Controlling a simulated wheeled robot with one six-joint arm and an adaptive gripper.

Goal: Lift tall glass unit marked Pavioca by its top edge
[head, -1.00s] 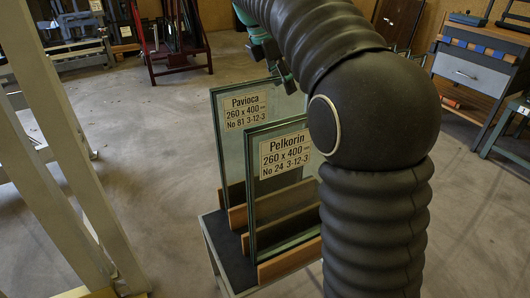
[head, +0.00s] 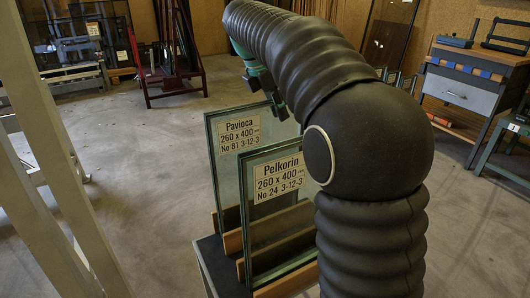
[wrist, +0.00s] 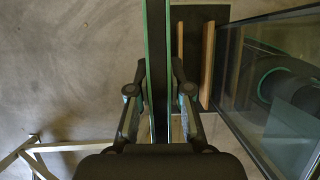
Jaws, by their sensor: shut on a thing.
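The Pavioca glass unit (head: 238,135) stands upright in a small rack (head: 213,253), its lower part between wooden slats. Its label reads 260 x 400. My gripper (head: 278,108) is at its top edge, partly hidden behind my arm. In the wrist view my gripper (wrist: 159,97) has one finger on each side of the unit's green-edged top (wrist: 158,45) and is shut on it. The Pelkorin glass unit (head: 278,178) stands in front of it, its right side hidden by my arm. How far Pavioca's bottom sits in its slot is hidden.
Pale posts (head: 62,160) rise at the left. A workbench with a grey drawer (head: 466,77) stands at the right, and a red stand (head: 178,60) at the back. In the wrist view a dark-framed pane (wrist: 285,120) is close on the right.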

